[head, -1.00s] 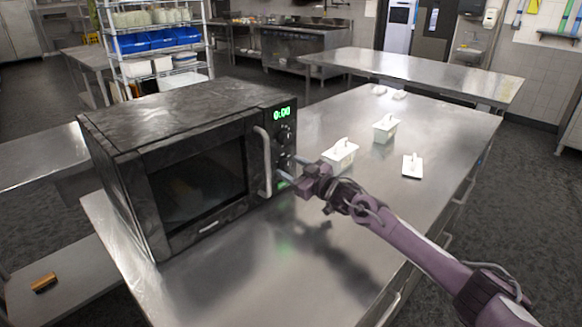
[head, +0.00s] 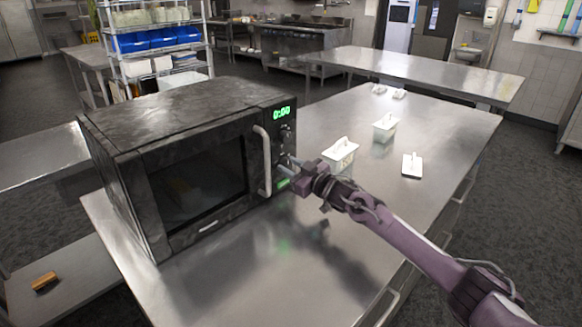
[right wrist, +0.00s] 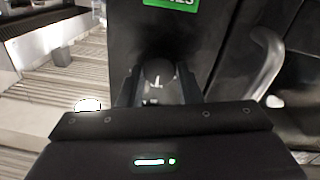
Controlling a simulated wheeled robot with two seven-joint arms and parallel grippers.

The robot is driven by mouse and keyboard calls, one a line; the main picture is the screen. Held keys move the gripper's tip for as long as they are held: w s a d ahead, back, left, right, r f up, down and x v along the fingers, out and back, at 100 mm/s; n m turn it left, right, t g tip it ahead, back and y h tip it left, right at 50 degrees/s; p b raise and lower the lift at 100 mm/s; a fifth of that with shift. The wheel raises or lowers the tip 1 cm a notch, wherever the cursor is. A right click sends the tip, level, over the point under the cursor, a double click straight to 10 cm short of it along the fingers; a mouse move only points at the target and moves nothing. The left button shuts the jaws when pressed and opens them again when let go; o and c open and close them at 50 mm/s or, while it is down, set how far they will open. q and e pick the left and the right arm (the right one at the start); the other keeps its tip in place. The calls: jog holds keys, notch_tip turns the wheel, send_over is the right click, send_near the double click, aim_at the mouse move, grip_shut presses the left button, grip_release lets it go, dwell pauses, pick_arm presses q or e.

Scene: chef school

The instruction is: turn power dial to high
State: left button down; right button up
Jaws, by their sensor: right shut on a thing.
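A black microwave (head: 190,150) stands on the steel table, door closed, its green display (head: 282,113) reading 0:00. Its right-hand panel has an upper dial (head: 286,134) and a lower dial (head: 284,160). My right gripper (head: 287,165) reaches in from the right to the lower dial. In the right wrist view a round dark dial (right wrist: 160,72) with a pale mark sits between the fingertips of my right gripper (right wrist: 160,88), which is shut on it. Which setting the dial points to cannot be read. My left gripper is not in view.
The curved door handle (head: 265,160) is close to the left of my right gripper. A green label (head: 283,184) is below the dial. White lidded containers (head: 341,155) (head: 385,128) and a lid (head: 412,166) are on the steel table (head: 440,125). The front of the table is clear.

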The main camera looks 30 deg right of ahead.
jog(key=m+p, duration=0.1)
jog(key=m, duration=0.2)
jog(key=m+p, duration=0.2)
jog(key=shift+d+r+m+p, duration=0.1)
jog(key=shift+r+m+p, duration=0.1)
jog(key=shift+m+p, duration=0.15)
jog(key=m+p, duration=0.1)
jog(key=m, duration=0.2)
jog(key=shift+g+p, duration=0.3)
jog(key=shift+d+f+m+p, duration=0.15)
jog(key=shift+m+p, duration=0.35)
jog(key=shift+m, duration=0.75)
jog(key=o, duration=1)
